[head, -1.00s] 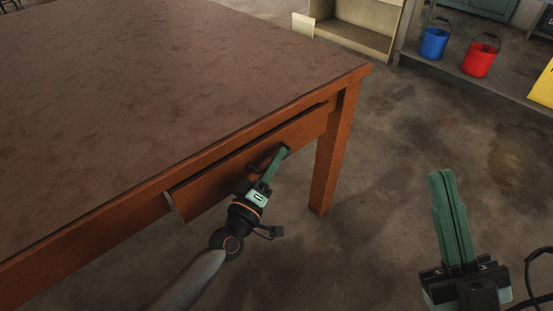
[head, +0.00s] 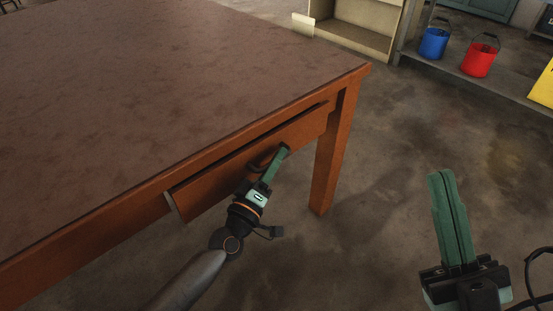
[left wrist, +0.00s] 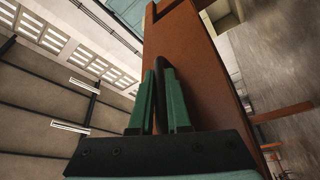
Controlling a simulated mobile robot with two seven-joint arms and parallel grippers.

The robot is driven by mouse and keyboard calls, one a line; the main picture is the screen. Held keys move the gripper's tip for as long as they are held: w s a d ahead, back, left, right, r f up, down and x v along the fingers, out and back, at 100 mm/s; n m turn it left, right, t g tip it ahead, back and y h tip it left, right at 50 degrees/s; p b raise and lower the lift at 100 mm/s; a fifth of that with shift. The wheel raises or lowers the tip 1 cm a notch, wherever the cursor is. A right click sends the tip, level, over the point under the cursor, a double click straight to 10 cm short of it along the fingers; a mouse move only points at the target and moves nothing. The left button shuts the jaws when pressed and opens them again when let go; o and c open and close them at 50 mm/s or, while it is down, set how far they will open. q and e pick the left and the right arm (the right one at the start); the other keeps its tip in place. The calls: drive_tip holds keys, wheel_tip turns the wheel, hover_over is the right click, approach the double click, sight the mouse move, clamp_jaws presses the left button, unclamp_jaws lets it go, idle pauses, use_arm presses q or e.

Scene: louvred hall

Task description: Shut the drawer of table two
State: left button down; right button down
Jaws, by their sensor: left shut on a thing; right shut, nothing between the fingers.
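The table (head: 180,70) has a brown mottled top and orange-brown wooden sides. Its drawer (head: 212,182) sticks out a little from the table's side, with a gap showing above its front. The drawer's dark handle (head: 262,160) is partly hidden by my left gripper (head: 281,153). My left gripper is shut on the handle. In the left wrist view the green fingers (left wrist: 160,88) stand on either side of the dark handle bar (left wrist: 152,35), beside the drawer front (left wrist: 185,80). My right gripper (head: 441,175) is shut and empty, above the floor at the right.
A table leg (head: 328,165) stands just right of the drawer. A blue bucket (head: 433,44) and a red bucket (head: 479,62) sit on a low shelf at the back right, next to a beige cabinet (head: 350,35). The floor (head: 390,150) between is clear.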

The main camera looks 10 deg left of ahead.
sight(262, 150)
use_arm(q)
drive_tip(key=shift+f, duration=0.1)
drive_tip(key=w+a, duration=0.1)
drive_tip(key=w+a+b, duration=0.1)
drive_tip(key=a, duration=0.1)
drive_tip(key=shift+f, duration=0.1)
drive_tip(key=shift+w+a, duration=0.3)
drive_tip(key=shift+a+r, duration=0.15)
drive_tip(key=shift+r, duration=0.05)
drive_tip(key=c, duration=1.2)
unclamp_jaws()
drive_tip(key=shift+w, duration=0.1)
drive_tip(key=shift+o, duration=0.2)
drive_tip(key=p+v, duration=0.1)
drive_tip(key=v, duration=1.1)
drive_tip(key=shift+s, duration=0.3)
drive_tip(key=shift+f, duration=0.1)
